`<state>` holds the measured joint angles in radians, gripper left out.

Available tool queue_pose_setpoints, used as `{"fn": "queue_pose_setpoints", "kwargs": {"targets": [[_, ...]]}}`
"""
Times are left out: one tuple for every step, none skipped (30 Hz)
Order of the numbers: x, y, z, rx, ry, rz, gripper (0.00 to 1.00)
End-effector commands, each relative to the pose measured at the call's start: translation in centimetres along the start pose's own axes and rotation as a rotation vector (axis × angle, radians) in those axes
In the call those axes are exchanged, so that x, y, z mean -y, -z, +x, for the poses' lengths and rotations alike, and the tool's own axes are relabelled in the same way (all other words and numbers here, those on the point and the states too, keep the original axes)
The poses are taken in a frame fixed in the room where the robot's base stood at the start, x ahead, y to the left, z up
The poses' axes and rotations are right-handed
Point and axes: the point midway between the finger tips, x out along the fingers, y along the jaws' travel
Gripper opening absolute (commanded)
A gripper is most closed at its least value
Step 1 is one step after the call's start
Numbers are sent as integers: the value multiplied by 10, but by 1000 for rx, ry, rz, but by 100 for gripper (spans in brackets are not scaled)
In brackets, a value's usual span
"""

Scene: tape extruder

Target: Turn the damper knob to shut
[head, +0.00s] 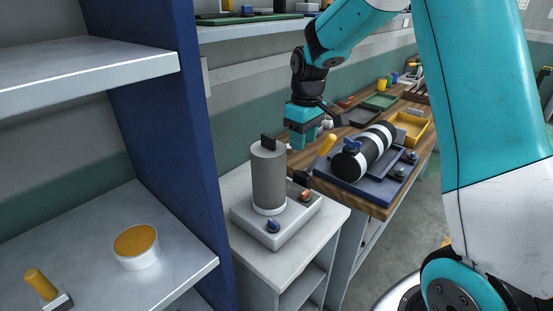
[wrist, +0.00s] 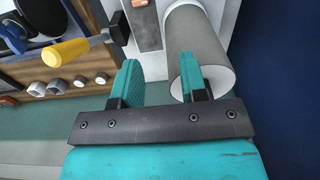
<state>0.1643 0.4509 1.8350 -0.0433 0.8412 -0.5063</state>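I cannot tell which control is the damper knob. A blue knob (head: 273,226) sits at the front of the pale base (head: 255,237) under an upright grey cylinder (head: 268,180). An orange knob (head: 306,195) is on the base's right side; part of it shows at the top of the wrist view (wrist: 140,3). More blue knobs (head: 400,172) are on the neighbouring blue unit.
A yellow-handled lever (head: 327,144) stands beside the base, close to my gripper in the picture. A black-and-white roller (head: 365,152) lies on a blue tray (head: 350,184) on the wooden bench. A blue shelf post (head: 150,110) rises at left.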

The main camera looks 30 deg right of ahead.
Motion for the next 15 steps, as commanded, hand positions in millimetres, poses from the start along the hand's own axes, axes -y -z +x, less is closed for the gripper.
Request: {"fn": "queue_pose_setpoints", "kwargs": {"targets": [[10, -2, -4, -8, 5, -8, 39], [16, -2, -7, -13, 8, -13, 39], [24, -3, -9, -18, 14, -19, 39], [30, -4, -12, -23, 17, -22, 39], [36, -5, -14, -26, 21, -27, 39], [44, -7, -17, -33, 26, -34, 39], [50, -8, -18, -36, 30, -37, 39], [56, -10, -20, -40, 34, -41, 39], [64, -11, -23, -46, 40, -48, 39], [70, -13, -25, -50, 44, -52, 39], [75, -15, -27, -54, 48, -56, 39], [83, -17, -29, -59, 54, -61, 39], [89, -19, -31, -63, 59, -66, 39], [95, -21, -32, -66, 64, -70, 39], [102, -24, -34, -71, 69, -76, 39]]}}
